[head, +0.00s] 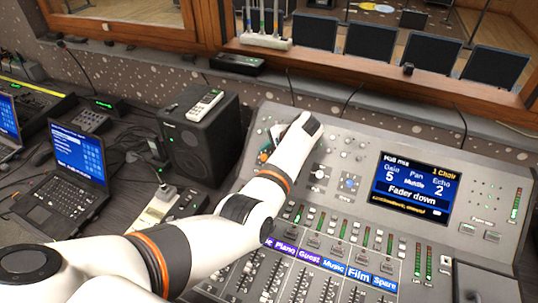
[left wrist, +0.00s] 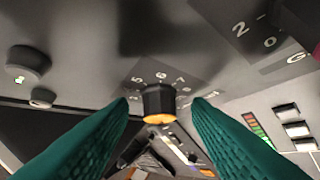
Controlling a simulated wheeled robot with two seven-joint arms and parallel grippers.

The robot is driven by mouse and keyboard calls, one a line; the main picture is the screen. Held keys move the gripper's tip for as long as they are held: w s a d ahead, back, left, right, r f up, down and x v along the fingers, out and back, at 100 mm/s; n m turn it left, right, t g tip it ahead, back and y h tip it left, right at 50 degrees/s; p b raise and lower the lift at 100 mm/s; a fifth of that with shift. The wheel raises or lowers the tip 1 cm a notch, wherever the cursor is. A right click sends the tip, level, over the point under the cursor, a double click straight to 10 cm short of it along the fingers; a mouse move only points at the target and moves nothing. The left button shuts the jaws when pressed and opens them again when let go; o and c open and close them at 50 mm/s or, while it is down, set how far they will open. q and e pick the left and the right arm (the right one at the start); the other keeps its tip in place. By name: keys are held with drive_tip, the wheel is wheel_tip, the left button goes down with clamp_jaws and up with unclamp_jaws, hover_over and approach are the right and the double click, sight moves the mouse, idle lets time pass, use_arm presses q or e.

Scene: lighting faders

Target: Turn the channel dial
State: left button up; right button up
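In the left wrist view a dark dial (left wrist: 158,103) with an orange-yellow cap stands on the grey panel, with printed numbers such as 5, 6 and 7 around it. My left gripper (left wrist: 160,101) is open, its two teal fingers on either side of the dial, with a visible gap at each side. In the head view my left arm reaches over the mixing console (head: 440,112) to its upper left, and its wrist hides the dial and most of the gripper. The console's screen (head: 412,187) reads 1 Choir, Gain 5, Pan Middle, Echo 2, Fader down. My right gripper is not in view.
Other knobs (left wrist: 28,64) stand on the panel at the left of the wrist view. Faders (head: 300,283) fill the console's front. A black speaker (head: 200,135) and a laptop (head: 75,172) stand left of the console. A wooden window ledge (head: 370,65) runs behind.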

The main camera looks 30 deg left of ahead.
use_arm(q)
drive_tip(key=b+v, duration=0.1)
drive_tip(key=v, duration=1.1)
drive_tip(key=shift+b, duration=0.35)
